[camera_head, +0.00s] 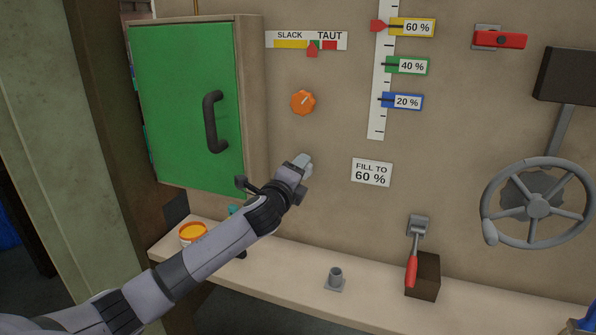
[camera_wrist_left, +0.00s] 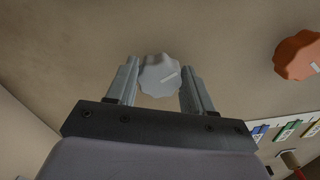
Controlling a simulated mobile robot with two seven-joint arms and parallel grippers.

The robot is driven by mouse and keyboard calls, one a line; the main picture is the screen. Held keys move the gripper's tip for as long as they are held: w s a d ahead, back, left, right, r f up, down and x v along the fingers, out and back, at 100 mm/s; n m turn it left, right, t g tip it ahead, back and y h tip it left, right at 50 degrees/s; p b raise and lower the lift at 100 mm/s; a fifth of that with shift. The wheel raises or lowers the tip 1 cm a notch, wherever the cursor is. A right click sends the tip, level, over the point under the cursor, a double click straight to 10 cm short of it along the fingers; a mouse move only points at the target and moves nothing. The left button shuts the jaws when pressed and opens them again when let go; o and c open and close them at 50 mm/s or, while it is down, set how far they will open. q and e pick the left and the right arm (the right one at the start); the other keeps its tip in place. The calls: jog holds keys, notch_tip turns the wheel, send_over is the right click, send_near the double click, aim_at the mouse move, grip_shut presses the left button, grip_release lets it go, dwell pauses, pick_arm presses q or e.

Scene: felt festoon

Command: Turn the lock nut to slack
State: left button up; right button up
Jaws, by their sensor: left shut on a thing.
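A grey lobed knob (camera_wrist_left: 160,76) with a pale mark, which looks like the lock nut, is on the beige wall in the left wrist view. My left gripper (camera_wrist_left: 158,84) is shut on it, with one finger on each side. In the head view my left gripper (camera_head: 303,165) is at the wall below the orange knob, and it largely hides the grey knob. The SLACK/TAUT gauge (camera_head: 306,40) is at the top. Its red pointer (camera_head: 312,50) stands right of the yellow SLACK band, close to the red TAUT band. My right gripper is not in view.
An orange knob (camera_head: 303,102) is above my gripper. A green cabinet door (camera_head: 184,105) with a black handle is at left. A red-handled lever (camera_head: 412,268) and a handwheel (camera_head: 537,204) are at right. A shelf (camera_head: 290,270) runs below.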

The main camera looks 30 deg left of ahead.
pick_arm(q)
jog(key=shift+f+n, duration=0.15)
jog(key=shift+n, duration=1.85)
jog(key=o, duration=1)
jog(key=shift+o, duration=0.2)
jog(key=v, duration=0.7)
jog(key=shift+s, duration=0.1)
